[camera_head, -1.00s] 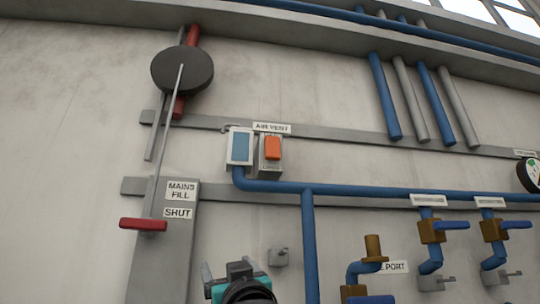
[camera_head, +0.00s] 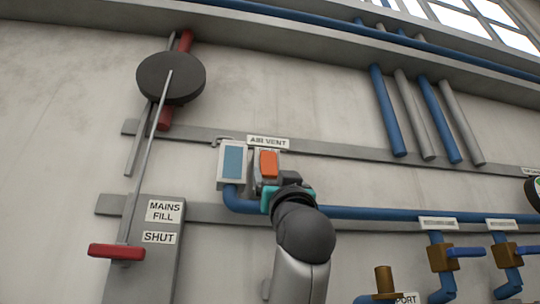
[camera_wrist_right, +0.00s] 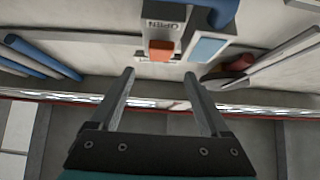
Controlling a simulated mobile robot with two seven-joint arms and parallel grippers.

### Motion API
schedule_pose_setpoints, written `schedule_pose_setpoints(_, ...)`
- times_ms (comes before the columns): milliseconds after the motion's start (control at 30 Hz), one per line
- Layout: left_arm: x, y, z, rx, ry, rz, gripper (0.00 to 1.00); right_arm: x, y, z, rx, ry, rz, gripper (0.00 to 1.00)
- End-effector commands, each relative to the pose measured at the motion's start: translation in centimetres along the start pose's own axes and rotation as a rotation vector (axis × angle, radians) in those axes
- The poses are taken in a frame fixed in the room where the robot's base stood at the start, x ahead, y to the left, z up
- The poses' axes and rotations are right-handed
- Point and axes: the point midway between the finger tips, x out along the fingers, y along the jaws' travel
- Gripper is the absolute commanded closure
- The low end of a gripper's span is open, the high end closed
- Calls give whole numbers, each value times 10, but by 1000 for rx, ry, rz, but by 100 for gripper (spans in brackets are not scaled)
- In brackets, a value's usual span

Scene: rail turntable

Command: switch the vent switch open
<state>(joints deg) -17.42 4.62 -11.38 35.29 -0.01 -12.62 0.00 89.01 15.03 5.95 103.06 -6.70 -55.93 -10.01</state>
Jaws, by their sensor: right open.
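The vent switch is an orange rocker (camera_head: 268,163) on a small grey box under the AIR VENT label (camera_head: 268,142). In the right wrist view the orange rocker (camera_wrist_right: 160,50) lies just beyond the fingertips, and the word OPEN (camera_wrist_right: 164,24) shows upside down on the box beside it. My right gripper (camera_head: 272,184) is just below the rocker in the head view, its fingers mostly hidden by the wrist. In the wrist view the right gripper (camera_wrist_right: 158,76) is open, with nothing between its fingers. I cannot tell whether it touches the box. My left gripper is out of view.
A box with a blue panel (camera_head: 233,163) stands left of the switch. A blue pipe (camera_head: 370,213) runs below. The mains fill lever with its red handle (camera_head: 116,251) is at the left. Brass valves (camera_head: 441,257) are at the lower right.

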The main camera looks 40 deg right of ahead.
Motion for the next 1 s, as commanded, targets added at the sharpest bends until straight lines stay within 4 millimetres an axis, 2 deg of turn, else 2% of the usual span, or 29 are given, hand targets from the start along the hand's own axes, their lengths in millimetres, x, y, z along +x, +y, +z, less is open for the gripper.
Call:
schedule_pose_setpoints(33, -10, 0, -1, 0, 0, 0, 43, 13, 0, -2, 0, -2, 0, 20)
schedule_pose_setpoints(100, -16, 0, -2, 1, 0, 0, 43, 25, 0, -2, 0, -2, 0, 20)
schedule_pose_setpoints(400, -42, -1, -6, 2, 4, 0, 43, 69, 1, -2, 0, -2, 1, 20)
schedule_pose_setpoints(633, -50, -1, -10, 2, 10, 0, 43, 83, 0, 0, -1, -2, 1, 20)
schedule_pose_setpoints(967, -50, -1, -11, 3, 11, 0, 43, 84, 0, 1, 0, 0, 1, 20)
schedule_pose_setpoints(1000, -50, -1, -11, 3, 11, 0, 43, 84, 0, 1, 0, 0, 0, 23)
